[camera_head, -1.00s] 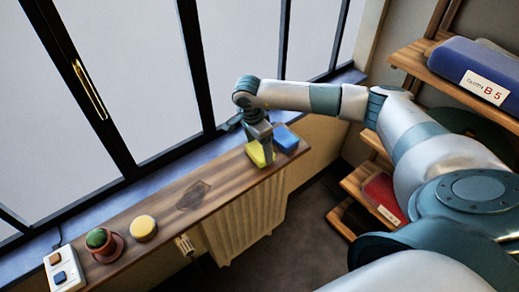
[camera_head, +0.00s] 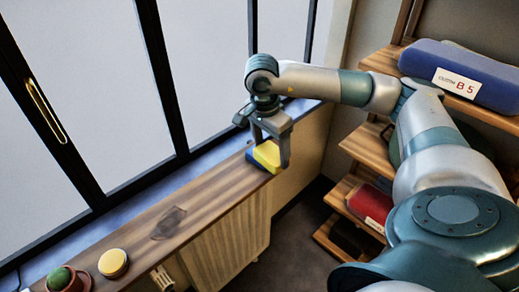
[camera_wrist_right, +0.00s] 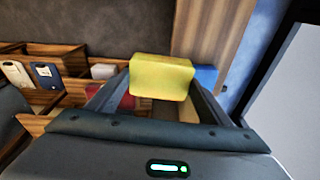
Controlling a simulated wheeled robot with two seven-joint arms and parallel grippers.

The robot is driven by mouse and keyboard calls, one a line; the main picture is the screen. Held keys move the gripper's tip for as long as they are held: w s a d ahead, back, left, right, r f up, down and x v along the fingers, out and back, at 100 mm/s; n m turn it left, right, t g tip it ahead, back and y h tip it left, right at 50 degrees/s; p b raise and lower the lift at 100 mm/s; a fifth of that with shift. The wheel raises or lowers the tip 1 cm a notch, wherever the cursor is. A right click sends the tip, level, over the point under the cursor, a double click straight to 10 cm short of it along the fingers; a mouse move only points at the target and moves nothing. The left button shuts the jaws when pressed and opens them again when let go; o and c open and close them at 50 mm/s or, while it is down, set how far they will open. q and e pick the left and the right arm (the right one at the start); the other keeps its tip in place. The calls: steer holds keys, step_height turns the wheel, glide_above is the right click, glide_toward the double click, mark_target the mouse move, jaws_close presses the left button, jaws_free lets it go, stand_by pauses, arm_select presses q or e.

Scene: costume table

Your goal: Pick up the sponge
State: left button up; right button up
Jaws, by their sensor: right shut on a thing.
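The yellow sponge (camera_head: 267,154) is between the fingers of my right gripper (camera_head: 271,150), at the far end of the wooden sill shelf (camera_head: 205,199). The gripper is shut on it. The sponge appears raised above the shelf and partly covers a blue block (camera_head: 257,164). In the right wrist view, the sponge (camera_wrist_right: 161,77) sits between the finger ends of the gripper (camera_wrist_right: 163,88), and the blue block (camera_wrist_right: 206,76) shows behind it to the right. My left gripper is not in view.
A dark translucent flat piece (camera_head: 168,222) lies on the shelf. A round yellow thing (camera_head: 113,263) and a potted cactus (camera_head: 60,279) stand nearer. The window frame (camera_head: 166,90) borders the shelf's left. Wooden racks (camera_head: 368,150) with a blue bundle (camera_head: 462,73) stand right.

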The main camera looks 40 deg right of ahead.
steer(key=shift+s+d+r, duration=0.2)
steer(key=shift+s+r, duration=0.05)
steer(key=shift+s, duration=0.1)
steer(key=o, duration=0.3)
steer(key=shift+c, duration=1.3)
steer(key=shift+a, duration=0.2)
steer(key=a+r+n+t+y, duration=0.1)
steer(key=a+r+n, duration=0.1)
steer(key=a+n, duration=0.7)
steer(key=w+a+r+n, duration=0.1)
steer(key=a+r+n, duration=0.2)
steer(key=a+n, duration=0.6)
steer(key=shift+w+a+t+y, duration=0.25)
steer(key=shift+a+t+y, duration=0.15)
steer(key=shift+a, duration=1.25)
